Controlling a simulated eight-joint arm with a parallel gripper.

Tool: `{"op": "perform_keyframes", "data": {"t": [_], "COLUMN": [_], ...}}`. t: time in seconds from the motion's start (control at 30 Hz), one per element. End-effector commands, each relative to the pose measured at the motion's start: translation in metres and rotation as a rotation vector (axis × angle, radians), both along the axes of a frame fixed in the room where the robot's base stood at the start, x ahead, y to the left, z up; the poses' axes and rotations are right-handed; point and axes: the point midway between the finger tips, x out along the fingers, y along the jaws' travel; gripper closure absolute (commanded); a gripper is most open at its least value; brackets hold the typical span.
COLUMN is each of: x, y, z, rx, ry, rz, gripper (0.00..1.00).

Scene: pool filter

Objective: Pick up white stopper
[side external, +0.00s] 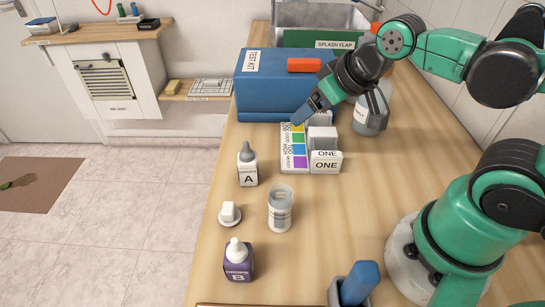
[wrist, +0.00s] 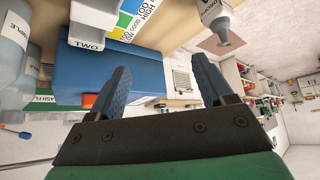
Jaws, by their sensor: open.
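The white stopper (side external: 229,212) stands upright on the counter near its left edge in the side external view, a small knob on a wide round base. It lies between bottle A and the purple drops bottle B, left of the clear vial. My gripper (side external: 306,115) is well away from it, up and to the right, over the colour chart in front of the blue test kit. In the wrist view my gripper (wrist: 158,75) shows its two blue fingers spread apart with nothing between them. I do not make out the stopper in the wrist view.
Bottle A (side external: 248,166), the clear vial (side external: 280,209) and bottle B (side external: 238,260) surround the stopper. The colour chart (side external: 288,163), ONE blocks (side external: 325,162) and test kit (side external: 262,92) lie farther back. A blue item (side external: 359,283) stands in a grey holder at front.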

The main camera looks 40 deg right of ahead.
Motion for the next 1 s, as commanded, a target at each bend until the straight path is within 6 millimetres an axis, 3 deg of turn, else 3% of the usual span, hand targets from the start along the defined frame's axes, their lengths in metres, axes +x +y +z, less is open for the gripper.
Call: {"op": "perform_keyframes", "data": {"t": [0.17,0.27,0.47,0.7,1.0], "x": [0.002,0.007,0.019,0.013,0.009], "y": [0.004,0.018,0.077,0.136,0.154], "z": [-0.001,-0.005,-0.027,-0.059,-0.076], "rx": [-0.002,-0.008,-0.042,-0.078,-0.09], "ry": [0.006,0.029,0.117,0.195,0.218], "rz": [0.02,0.095,0.396,0.694,0.788], "gripper": [0.26,0.26,0.26,0.26,0.26]}}
